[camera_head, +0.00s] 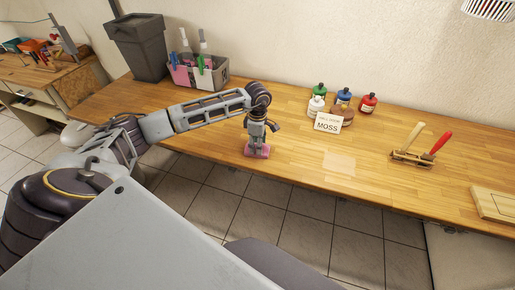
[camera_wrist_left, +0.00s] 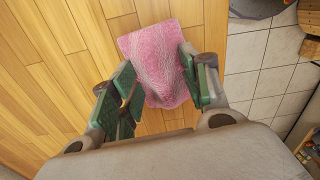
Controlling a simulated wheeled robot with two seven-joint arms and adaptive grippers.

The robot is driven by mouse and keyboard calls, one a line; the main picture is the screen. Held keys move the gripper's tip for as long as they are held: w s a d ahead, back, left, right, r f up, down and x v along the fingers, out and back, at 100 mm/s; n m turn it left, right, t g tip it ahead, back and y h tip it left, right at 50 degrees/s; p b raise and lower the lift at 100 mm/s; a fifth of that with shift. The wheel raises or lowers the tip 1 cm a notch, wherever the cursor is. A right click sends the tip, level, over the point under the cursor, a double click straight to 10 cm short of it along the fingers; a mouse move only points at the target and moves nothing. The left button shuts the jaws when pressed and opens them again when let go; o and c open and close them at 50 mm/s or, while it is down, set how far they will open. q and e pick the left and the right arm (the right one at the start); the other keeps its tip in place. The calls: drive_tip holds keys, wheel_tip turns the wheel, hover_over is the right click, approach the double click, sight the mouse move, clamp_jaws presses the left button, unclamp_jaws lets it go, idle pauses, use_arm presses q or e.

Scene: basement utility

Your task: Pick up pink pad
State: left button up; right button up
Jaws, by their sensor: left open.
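The pink pad (camera_wrist_left: 158,62) lies flat on the wooden table near its front edge, seen large in the left wrist view. In the head view the pink pad (camera_head: 257,150) shows as a small patch under my left gripper (camera_head: 256,143). In the left wrist view my left gripper (camera_wrist_left: 160,90) is open, with one green-padded finger on each side of the pad. The right finger is close to the pad's right edge; I cannot tell whether it touches. My right gripper is not in view.
A caddy with bottles (camera_head: 199,72) and a dark bin (camera_head: 139,46) stand at the back left. Several small paint bottles (camera_head: 343,97) stand behind a sign (camera_head: 328,122). A rack with two handled tools (camera_head: 414,157) and a wooden board (camera_head: 493,204) are at right. The table's middle is mostly clear.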

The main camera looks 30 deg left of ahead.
use_arm(q)
drive_tip(key=shift+c, duration=0.3)
clamp_jaws()
idle(0.4)
drive_tip(key=shift+r+b, duration=1.15)
drive_tip(key=shift+r, duration=3.85)
drive_tip(key=c, duration=0.6)
unclamp_jaws()
drive_tip(key=c, duration=0.3)
drive_tip(key=shift+c, duration=0.2)
